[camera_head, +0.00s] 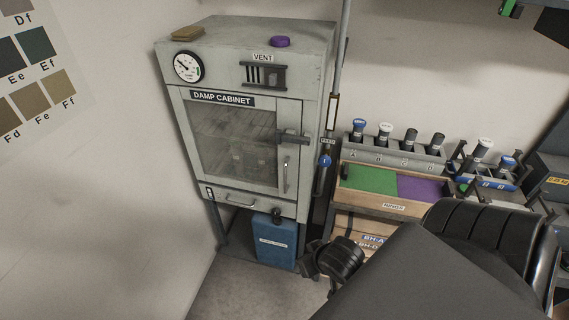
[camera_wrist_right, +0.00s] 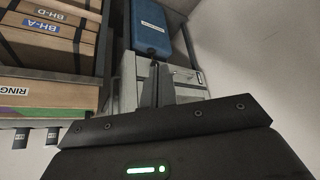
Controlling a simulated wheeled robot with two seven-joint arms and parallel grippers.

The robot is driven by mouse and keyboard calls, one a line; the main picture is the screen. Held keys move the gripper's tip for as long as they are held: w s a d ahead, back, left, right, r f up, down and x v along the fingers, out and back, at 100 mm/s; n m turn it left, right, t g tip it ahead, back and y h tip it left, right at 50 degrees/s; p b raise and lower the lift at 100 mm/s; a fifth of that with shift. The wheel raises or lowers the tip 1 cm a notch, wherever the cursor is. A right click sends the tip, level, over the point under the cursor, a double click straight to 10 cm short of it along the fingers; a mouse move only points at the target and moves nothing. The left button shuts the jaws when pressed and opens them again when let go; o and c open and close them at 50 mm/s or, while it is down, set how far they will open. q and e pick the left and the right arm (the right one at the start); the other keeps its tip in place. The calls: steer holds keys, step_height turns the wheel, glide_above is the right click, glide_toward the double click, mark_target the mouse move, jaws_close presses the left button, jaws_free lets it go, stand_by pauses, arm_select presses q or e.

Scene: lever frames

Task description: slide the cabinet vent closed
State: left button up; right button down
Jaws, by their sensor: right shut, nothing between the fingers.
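The grey damp cabinet (camera_head: 240,50) stands left of centre in the head view, its glass door (camera_head: 232,145) apparently shut. The vent (camera_head: 264,76) is on its upper front under the VENT label, with several slits showing at its left and a dark plate at its right. My right gripper (camera_head: 306,262) is low in front of the cabinet, beside the blue container, well below the vent and apart from it. In the right wrist view its fingers (camera_wrist_right: 155,88) are together and empty, with the cabinet behind, appearing upside down. My left gripper is not in view.
A blue container (camera_head: 275,240) stands under the cabinet. To the right are a tray with green and purple sections (camera_head: 390,208) and a rack of bottles (camera_head: 395,150). A pole (camera_head: 337,80) rises beside the cabinet. A purple object (camera_head: 280,41) lies on top.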

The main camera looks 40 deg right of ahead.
steer(key=w+d+r+m+t+h, duration=0.1)
steer(key=w+d+r+m+t, duration=0.4)
steer(key=r, duration=0.4)
steer(key=w+d+r+m+t+h, duration=0.2)
steer(key=w+d+r+m, duration=0.45)
steer(key=r, duration=0.35)
steer(key=w+d+r+m+t, duration=0.2)
steer(key=r+m, duration=0.1)
steer(key=r, duration=0.4)
steer(key=w+d+r+m+t+y, duration=0.1)
steer(key=w+d+r+m+t, duration=0.1)
steer(key=r, duration=0.6)
steer(key=shift+r+m+t, duration=0.25)
steer(key=shift+m+t, duration=0.2)
steer(key=shift+t, duration=0.05)
steer(key=shift+w+d, duration=0.1)
steer(key=shift+d, duration=0.05)
glide_toward(277, 80)
steer(key=w+d, duration=0.2)
steer(key=d, duration=0.1)
steer(key=shift+w+d+r, duration=0.1)
steer(key=shift+w+d, duration=0.05)
steer(key=shift+d, duration=0.05)
steer(key=shift+w+a, duration=0.3)
steer(key=shift+w, duration=0.25)
steer(key=shift+w+a, duration=0.3)
steer(key=shift+w, duration=0.2)
steer(key=shift+w+a, duration=0.55)
steer(key=shift+w, duration=0.15)
